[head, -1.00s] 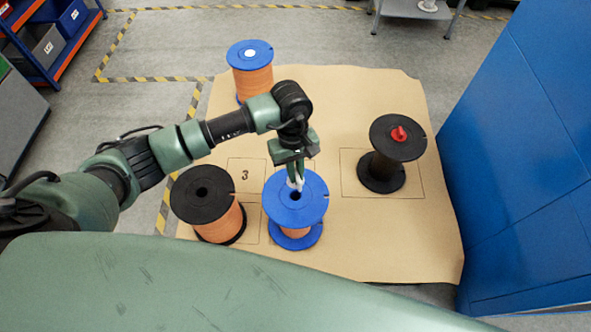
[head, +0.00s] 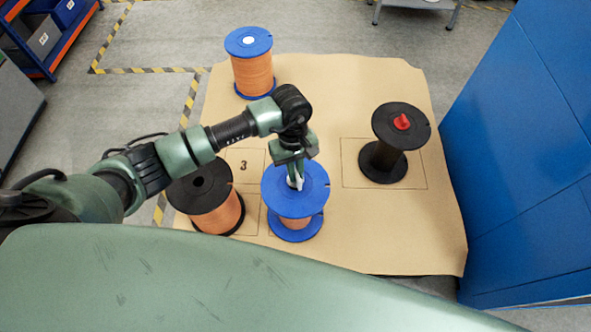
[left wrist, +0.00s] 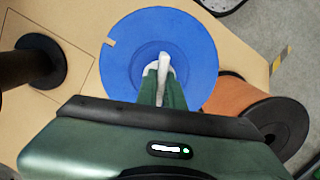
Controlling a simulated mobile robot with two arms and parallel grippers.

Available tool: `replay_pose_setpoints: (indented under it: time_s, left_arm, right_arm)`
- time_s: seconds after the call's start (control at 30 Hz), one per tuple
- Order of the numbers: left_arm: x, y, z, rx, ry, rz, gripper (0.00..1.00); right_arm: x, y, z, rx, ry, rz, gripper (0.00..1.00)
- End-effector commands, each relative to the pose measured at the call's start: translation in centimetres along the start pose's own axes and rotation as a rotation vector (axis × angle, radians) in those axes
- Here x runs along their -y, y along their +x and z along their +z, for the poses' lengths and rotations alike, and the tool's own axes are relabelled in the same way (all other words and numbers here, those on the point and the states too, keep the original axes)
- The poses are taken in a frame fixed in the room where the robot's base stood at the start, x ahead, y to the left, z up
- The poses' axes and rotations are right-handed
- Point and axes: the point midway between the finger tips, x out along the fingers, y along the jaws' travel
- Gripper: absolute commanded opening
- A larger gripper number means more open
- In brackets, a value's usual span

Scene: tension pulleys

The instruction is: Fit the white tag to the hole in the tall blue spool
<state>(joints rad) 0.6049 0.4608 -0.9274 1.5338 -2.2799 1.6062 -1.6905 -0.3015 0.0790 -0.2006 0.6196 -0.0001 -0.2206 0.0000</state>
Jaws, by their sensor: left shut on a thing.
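The near blue spool (head: 279,203), with orange winding, stands upright at the front middle of the brown sheet. Its blue top flange (left wrist: 198,58) fills the middle of the left wrist view. My left gripper (head: 296,180) points down over its centre and is shut on a white tag (left wrist: 164,66). The tag is at the spool's centre hole, which the tag and fingers largely hide. I cannot tell how deep the tag sits. A second blue spool (head: 262,48) at the back has a white piece (head: 249,40) in its centre. My right gripper is not in view.
A black spool with orange winding (head: 205,189) stands close on the left. A dark spool (head: 384,168) with a red piece (head: 402,122) on top stands on the right. A blue wall (head: 525,160) bounds the right side. The sheet's middle back (head: 345,90) is clear.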

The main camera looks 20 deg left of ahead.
Motion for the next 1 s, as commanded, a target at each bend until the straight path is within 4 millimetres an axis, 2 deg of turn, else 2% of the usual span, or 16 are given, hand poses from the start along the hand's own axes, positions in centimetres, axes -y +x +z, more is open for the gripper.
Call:
replay_pose_setpoints:
  time_s: [1.0]
  left_arm:
    - [0.05, 0.43, 0.04, 0.000, 0.000, -0.001, 0.00]
  right_arm:
    - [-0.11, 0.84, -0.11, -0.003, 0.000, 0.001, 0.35]
